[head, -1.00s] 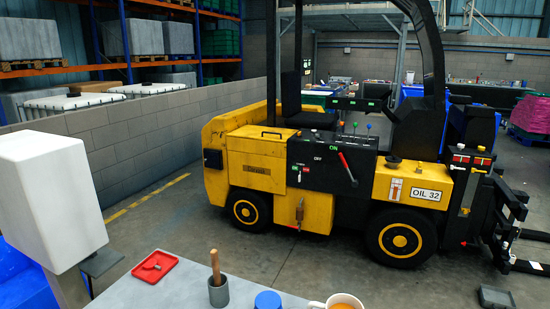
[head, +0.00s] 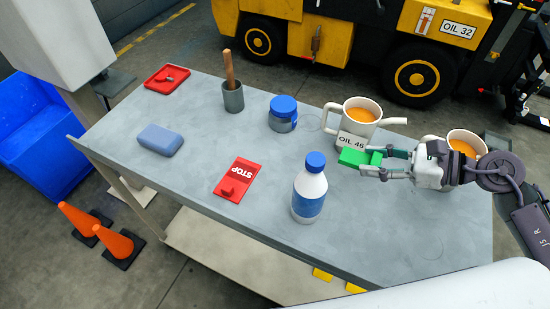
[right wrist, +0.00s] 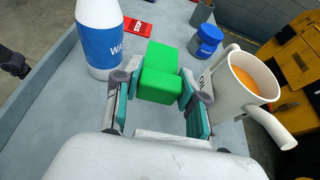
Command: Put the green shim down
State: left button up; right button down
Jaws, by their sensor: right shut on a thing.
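The green shim (head: 355,157) is a bright green block held between the fingers of my right gripper (head: 374,163). In the head view it is over the right part of the grey table (head: 250,201), in front of a white cup marked OIL 46. In the right wrist view the shim (right wrist: 160,73) sits between the fingertips of the right gripper (right wrist: 158,88), with grey tabletop around it. I cannot tell the gap between shim and table. My left gripper is not in view.
A white bottle (head: 309,190) stands left of the shim. The OIL 46 cup (head: 358,120) and another cup (head: 466,147) stand close by. A red STOP piece (head: 237,180), blue jar (head: 283,114), blue block (head: 160,140), mortar (head: 232,97) and red tray (head: 167,78) are farther left.

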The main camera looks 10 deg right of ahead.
jog(key=shift+w+a, duration=0.1)
jog(key=shift+w, duration=0.1)
jog(key=w+a+f+p, duration=0.1)
jog(key=w+a+f, duration=0.1)
jog(key=w+a+f+p, duration=0.1)
jog(key=w+a+f, duration=0.1)
jog(key=w, duration=0.1)
jog(key=w+a+f+p, duration=0.1)
jog(key=w+a+f, duration=0.1)
jog(key=w, duration=0.1)
jog(key=shift+w+a+f, duration=0.15)
jog(key=shift+w+a, duration=0.05)
jog(key=shift+a, duration=0.15)
jog(key=shift+w+a+f, duration=0.15)
jog(key=shift+f, duration=0.1)
notch_tip(320, 180, down, 3)
jog(key=shift+f+p, duration=0.1)
jog(key=shift+p, duration=0.25)
jog(key=shift+f, duration=0.4)
jog(key=shift+f, duration=0.1)
jog(key=c, duration=1.1)
grip_release()
jog(key=shift+f, duration=0.15)
jog(key=o, duration=0.4)
